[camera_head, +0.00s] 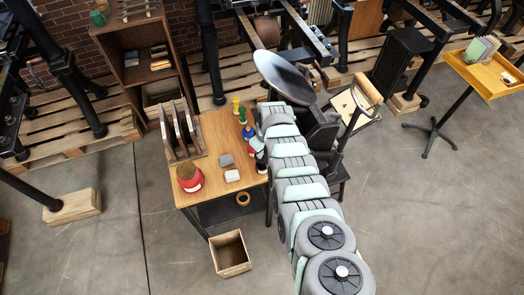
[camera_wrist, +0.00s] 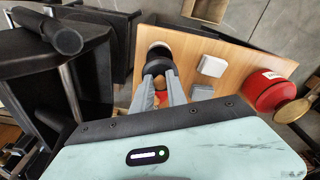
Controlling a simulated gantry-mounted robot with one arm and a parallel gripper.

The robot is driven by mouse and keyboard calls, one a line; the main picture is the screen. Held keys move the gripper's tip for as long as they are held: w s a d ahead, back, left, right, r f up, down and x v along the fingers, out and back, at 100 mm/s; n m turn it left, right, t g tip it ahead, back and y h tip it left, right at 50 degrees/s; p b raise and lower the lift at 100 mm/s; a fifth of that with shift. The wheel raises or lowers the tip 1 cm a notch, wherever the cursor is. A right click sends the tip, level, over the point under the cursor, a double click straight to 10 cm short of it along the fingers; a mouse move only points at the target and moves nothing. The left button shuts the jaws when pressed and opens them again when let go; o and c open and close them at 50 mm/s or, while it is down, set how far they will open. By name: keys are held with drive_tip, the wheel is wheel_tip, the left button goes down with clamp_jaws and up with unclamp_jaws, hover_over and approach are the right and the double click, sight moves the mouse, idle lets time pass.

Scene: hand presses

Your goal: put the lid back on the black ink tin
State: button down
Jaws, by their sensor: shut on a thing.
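My gripper (camera_wrist: 159,73) is shut on a small black round piece (camera_wrist: 157,66), which looks like the lid, in the wrist view. A pale round top with a dark rim (camera_wrist: 160,46), probably the black ink tin, shows just beyond it near the table edge. I cannot tell whether the two touch. In the head view a small black item with a white part (camera_head: 261,161) stands at the table's right edge, beside my arm. My gripper's fingertips are mostly hidden by the arm there.

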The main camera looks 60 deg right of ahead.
drive_tip(key=shift+f+b, duration=2.65)
drive_tip(key=shift+f, duration=0.35)
drive_tip(key=shift+a+f, duration=0.1)
drive_tip(key=shift+s, duration=0.1)
idle(0.4)
drive_tip(key=c, duration=0.8)
unclamp_jaws()
drive_tip(key=shift+o, duration=0.2)
drive_tip(key=shift+r+p, duration=3)
drive_tip(key=shift+r, duration=0.55)
drive_tip(key=shift+c, duration=0.6)
